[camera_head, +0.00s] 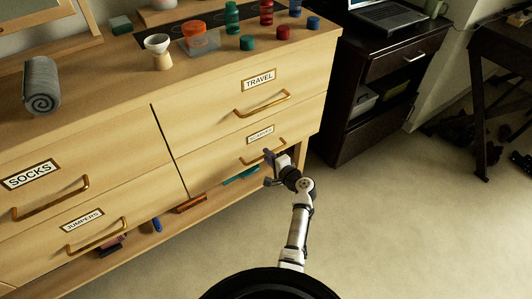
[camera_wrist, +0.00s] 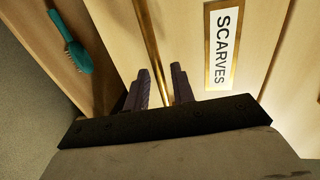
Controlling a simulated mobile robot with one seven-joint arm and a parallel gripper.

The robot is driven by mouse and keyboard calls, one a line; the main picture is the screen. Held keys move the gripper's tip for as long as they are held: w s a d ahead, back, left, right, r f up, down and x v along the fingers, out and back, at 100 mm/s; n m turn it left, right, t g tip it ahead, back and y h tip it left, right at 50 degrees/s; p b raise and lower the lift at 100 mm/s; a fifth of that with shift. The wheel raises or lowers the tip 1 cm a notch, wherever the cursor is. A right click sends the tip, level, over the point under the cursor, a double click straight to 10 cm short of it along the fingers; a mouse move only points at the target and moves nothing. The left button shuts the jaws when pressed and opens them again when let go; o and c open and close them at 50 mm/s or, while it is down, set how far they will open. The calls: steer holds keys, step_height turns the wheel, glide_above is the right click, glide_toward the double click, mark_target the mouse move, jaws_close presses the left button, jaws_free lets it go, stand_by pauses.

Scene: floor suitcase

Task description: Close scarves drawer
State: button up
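The scarves drawer (camera_head: 225,158) is the lower right drawer of a light wood dresser, under the travel drawer. Its front looks close to flush, but I cannot tell whether a small gap is left. Its brass handle (camera_head: 250,158) is partly hidden by my gripper (camera_head: 270,157), which is at the handle's right part. In the wrist view, the SCARVES label (camera_wrist: 222,45) is at the upper right. The brass handle (camera_wrist: 149,40) runs down toward the space between the two dark fingers of my gripper (camera_wrist: 160,72). The fingers are apart; contact with the handle is unclear.
A teal brush (camera_wrist: 72,45) lies on the open shelf below the drawers. The socks drawer (camera_head: 50,185) and jumpers drawer (camera_head: 90,225) are at left. Bottles and cups stand on top. A dark cabinet (camera_head: 375,85) stands at right. The floor (camera_head: 400,220) in front is clear.

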steer(key=p+v, duration=0.3)
steer(key=v, duration=0.8)
steer(key=shift+s, duration=0.2)
steer(key=shift+d, duration=0.15)
